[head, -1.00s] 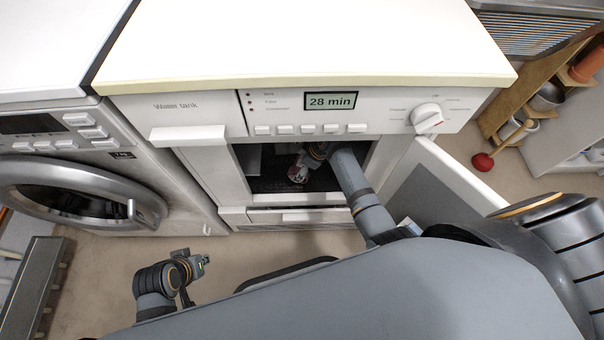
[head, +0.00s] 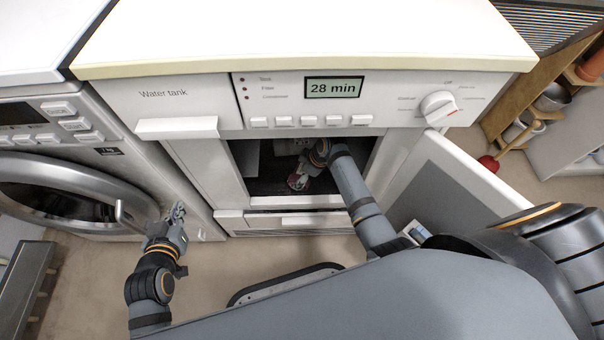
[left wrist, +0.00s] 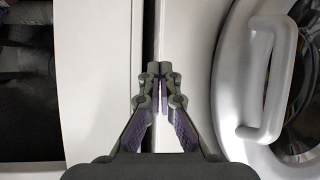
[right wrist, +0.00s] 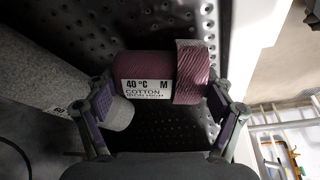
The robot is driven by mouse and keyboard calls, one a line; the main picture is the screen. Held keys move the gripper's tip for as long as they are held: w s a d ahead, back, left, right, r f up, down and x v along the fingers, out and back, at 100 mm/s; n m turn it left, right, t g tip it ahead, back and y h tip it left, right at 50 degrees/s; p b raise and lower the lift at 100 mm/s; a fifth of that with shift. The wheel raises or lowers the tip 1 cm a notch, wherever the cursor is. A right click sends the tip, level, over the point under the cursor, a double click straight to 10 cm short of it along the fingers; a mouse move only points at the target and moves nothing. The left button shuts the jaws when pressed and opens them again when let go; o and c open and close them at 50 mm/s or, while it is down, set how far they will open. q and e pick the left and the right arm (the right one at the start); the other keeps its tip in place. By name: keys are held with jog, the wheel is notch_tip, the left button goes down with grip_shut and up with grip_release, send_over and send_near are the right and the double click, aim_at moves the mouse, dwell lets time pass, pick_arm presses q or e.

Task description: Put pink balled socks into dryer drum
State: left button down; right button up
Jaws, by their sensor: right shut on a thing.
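The pink balled socks (right wrist: 150,72), a dark pink roll with a white "40 °C M COTTON" label and a striped cuff, lie between the fingers of my right gripper (right wrist: 162,108). The right gripper is shut on them. In the head view the socks (head: 297,182) show as a small pinkish patch inside the dryer drum opening (head: 262,185), partly hidden by my right gripper (head: 308,172). The perforated drum wall (right wrist: 75,30) surrounds them in the right wrist view. My left gripper (head: 178,211) is empty, its fingertips together in the left wrist view (left wrist: 160,70), before the neighbouring washer.
A grey speckled roll (right wrist: 50,75) lies beside the socks in the drum. The dryer door (head: 440,185) stands open at the right. The washer door (head: 75,195) with its handle is shut at the left. A red object (head: 488,163) lies on the floor.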

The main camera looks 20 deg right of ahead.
jog(key=shift+f, duration=0.1)
jog(key=o, duration=1)
jog(key=shift+o, duration=0.2)
jog(key=shift+r, duration=0.2)
jog(key=shift+p+v, duration=0.7)
jog(key=shift+v, duration=0.45)
jog(key=p+v, duration=0.2)
jog(key=v, duration=0.2)
jog(key=shift+r, duration=0.1)
pick_arm(q)
jog(key=s+f+g, duration=0.8)
jog(key=s, duration=0.4)
jog(key=shift+s+d, duration=0.2)
pick_arm(e)
jog(key=shift+s+d+r, duration=0.15)
jog(key=shift+d+r, duration=0.05)
jog(key=shift+r, duration=0.15)
